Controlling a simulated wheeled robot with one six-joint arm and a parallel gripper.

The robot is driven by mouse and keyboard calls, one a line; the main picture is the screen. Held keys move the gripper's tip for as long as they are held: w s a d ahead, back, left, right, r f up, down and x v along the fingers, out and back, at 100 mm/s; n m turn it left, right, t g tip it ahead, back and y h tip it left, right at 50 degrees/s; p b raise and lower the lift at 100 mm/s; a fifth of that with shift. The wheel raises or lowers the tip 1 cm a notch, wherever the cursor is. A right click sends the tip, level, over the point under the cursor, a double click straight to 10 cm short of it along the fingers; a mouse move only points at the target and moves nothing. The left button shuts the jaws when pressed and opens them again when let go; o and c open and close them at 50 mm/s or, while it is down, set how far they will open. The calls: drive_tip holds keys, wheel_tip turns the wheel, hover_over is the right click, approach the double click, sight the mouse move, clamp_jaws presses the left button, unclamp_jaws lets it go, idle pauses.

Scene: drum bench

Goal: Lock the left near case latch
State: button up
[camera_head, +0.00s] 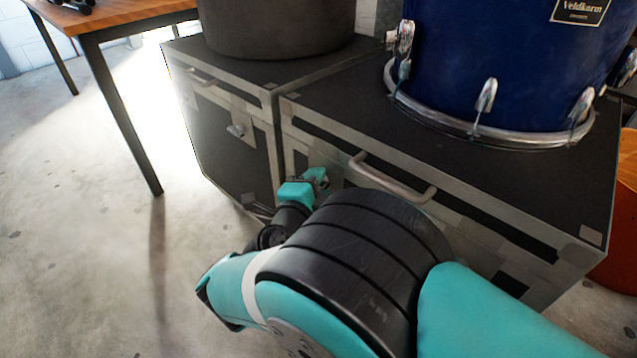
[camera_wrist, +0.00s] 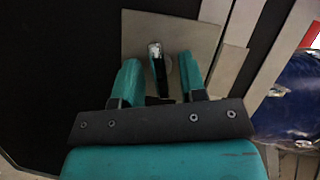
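The left near case latch (camera_wrist: 157,62) shows in the wrist view as a small, narrow metal piece on a square metal plate (camera_wrist: 190,35). My gripper (camera_wrist: 159,75) has its two teal fingers spread, one on each side of the latch, with small gaps showing. In the head view my gripper (camera_head: 316,180) is at the left part of the near case's (camera_head: 520,225) front, left of the metal handle (camera_head: 395,180). It hides the latch there. I cannot tell whether the latch is locked.
A second black case (camera_head: 225,150) with its own latch (camera_head: 236,130) stands to the left and carries a dark round drum case (camera_head: 278,25). A blue drum (camera_head: 500,60) stands on the near case. A wooden table (camera_head: 105,15) is at the upper left. The floor (camera_head: 80,240) at left is clear.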

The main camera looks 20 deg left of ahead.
drive_tip(key=shift+s+a, duration=0.1)
drive_tip(key=shift+a, duration=0.1)
clamp_jaws()
drive_tip(key=shift+d, duration=0.15)
drive_tip(key=shift+a, duration=0.2)
idle(1.4)
unclamp_jaws()
